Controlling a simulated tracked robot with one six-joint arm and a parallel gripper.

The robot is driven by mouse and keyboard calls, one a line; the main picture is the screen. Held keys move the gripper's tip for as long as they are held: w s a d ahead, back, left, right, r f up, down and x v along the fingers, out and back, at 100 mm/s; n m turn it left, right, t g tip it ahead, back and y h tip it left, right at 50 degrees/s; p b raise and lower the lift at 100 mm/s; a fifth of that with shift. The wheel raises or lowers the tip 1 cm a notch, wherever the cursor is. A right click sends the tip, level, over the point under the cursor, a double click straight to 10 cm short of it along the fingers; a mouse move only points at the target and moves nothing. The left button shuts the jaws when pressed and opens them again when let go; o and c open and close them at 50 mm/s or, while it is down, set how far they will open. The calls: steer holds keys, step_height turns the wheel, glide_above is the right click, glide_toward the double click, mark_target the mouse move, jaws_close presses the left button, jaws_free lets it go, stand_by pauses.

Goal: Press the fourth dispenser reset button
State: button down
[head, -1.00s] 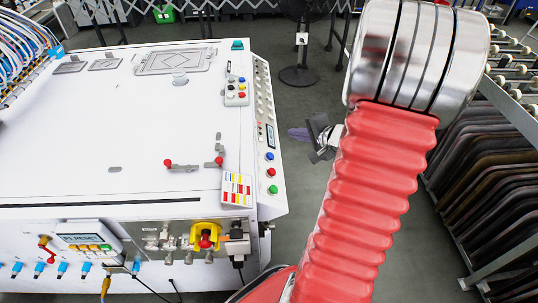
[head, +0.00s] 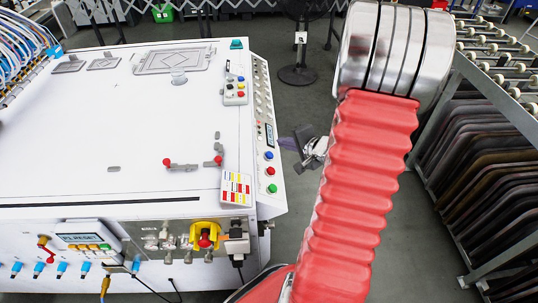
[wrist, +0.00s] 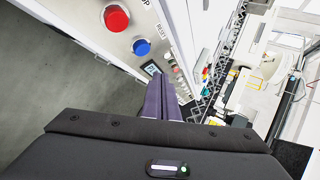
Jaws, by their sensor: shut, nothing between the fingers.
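My gripper (head: 291,143) is shut and empty, its dark purple fingers pointing left, close to the right side panel of the white machine (head: 120,180). In the wrist view the shut fingers (wrist: 163,98) reach toward the panel's small display (wrist: 152,69), past a red button (wrist: 116,18) and a blue button (wrist: 141,47). A label reading RESET stands by the blue button. On the machine's front, a control box (head: 82,238) seems labelled RESET and carries a row of small yellow and green buttons (head: 90,247). I cannot tell which is the fourth dispenser's button.
The side panel also has a red (head: 270,171) and a green button (head: 272,188). A yellow-backed red stop knob (head: 205,236) is on the front. A rack of dark boards (head: 480,190) stands right. A fan (head: 299,70) stands behind on open floor.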

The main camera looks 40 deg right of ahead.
mark_target(270, 151)
steer(key=shift+w+a+f, duration=0.25)
steer(key=shift+a+f, duration=0.15)
steer(key=shift+f, duration=0.3)
steer(key=shift+w+a+f, duration=0.25)
steer(key=shift+a+f, duration=0.15)
steer(key=shift+f, duration=0.3)
steer(key=shift+w+a+f, duration=0.2)
steer(key=shift+a+f, duration=0.25)
steer(key=shift+f, duration=0.3)
stand_by(2.1)
steer(key=shift+d+r, duration=0.1)
steer(key=shift+r, duration=0.05)
steer(key=shift+s+d+r, duration=0.3)
steer(key=shift+d+r, duration=0.05)
steer(key=shift+r, duration=0.3)
stand_by(0.4)
steer(key=r, duration=0.1)
steer(key=s+d+r, duration=0.1)
steer(key=d+r, duration=0.1)
steer(key=r, duration=0.1)
steer(key=shift+s+d, duration=0.2)
steer(key=shift+s, duration=0.1)
steer(key=shift+m, duration=0.3)
stand_by(0.6)
